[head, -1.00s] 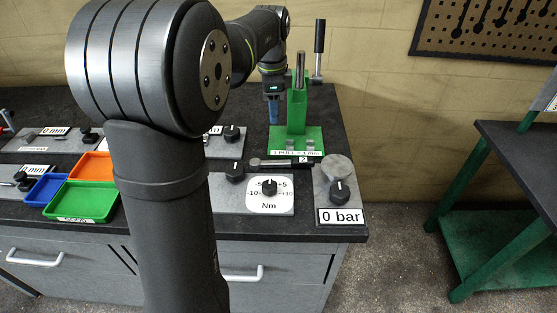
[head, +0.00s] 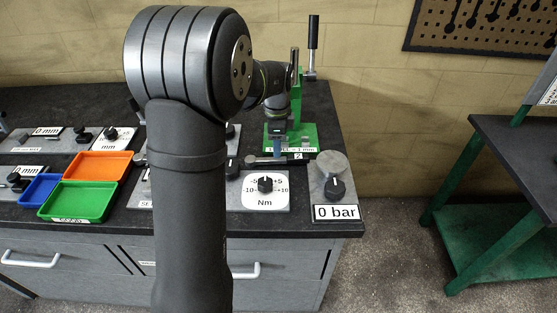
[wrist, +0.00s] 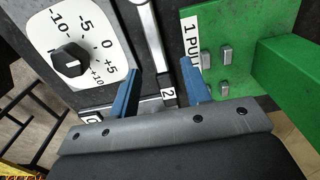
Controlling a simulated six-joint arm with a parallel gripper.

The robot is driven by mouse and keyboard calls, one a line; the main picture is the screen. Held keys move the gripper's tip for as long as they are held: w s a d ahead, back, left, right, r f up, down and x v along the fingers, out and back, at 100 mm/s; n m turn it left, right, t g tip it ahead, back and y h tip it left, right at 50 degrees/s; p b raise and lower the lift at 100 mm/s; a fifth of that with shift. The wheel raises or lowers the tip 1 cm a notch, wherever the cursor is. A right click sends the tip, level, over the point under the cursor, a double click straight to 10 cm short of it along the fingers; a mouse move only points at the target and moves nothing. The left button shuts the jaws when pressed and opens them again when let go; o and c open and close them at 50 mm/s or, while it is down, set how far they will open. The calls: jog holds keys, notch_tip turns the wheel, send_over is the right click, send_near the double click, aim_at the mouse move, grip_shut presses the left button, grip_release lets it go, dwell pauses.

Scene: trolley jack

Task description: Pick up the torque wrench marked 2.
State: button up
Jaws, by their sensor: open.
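The torque wrench marked 2 is a dark handle with a steel shaft; it lies on the bench between the Nm dial plate and the green press in the head view (head: 268,161). In the wrist view the wrench (wrist: 154,36) runs down the middle, its "2" label (wrist: 168,94) near my fingers. My gripper (wrist: 159,66) is open, one blue finger on each side of the wrench's handle end. No grip shows, and I cannot tell the exact height.
The green press (head: 300,135) stands close beside the wrench, its base beside my right finger in the wrist view. The Nm dial (head: 265,185) is on the other side. A 0 bar gauge plate (head: 336,212) is at the bench corner. Green (head: 80,202) and orange (head: 98,165) trays are left.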

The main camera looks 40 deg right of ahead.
aim_at(277, 160)
jog(key=f, duration=0.4)
jog(key=shift+s+f, duration=0.25)
jog(key=shift+f, duration=0.15)
grip_shut()
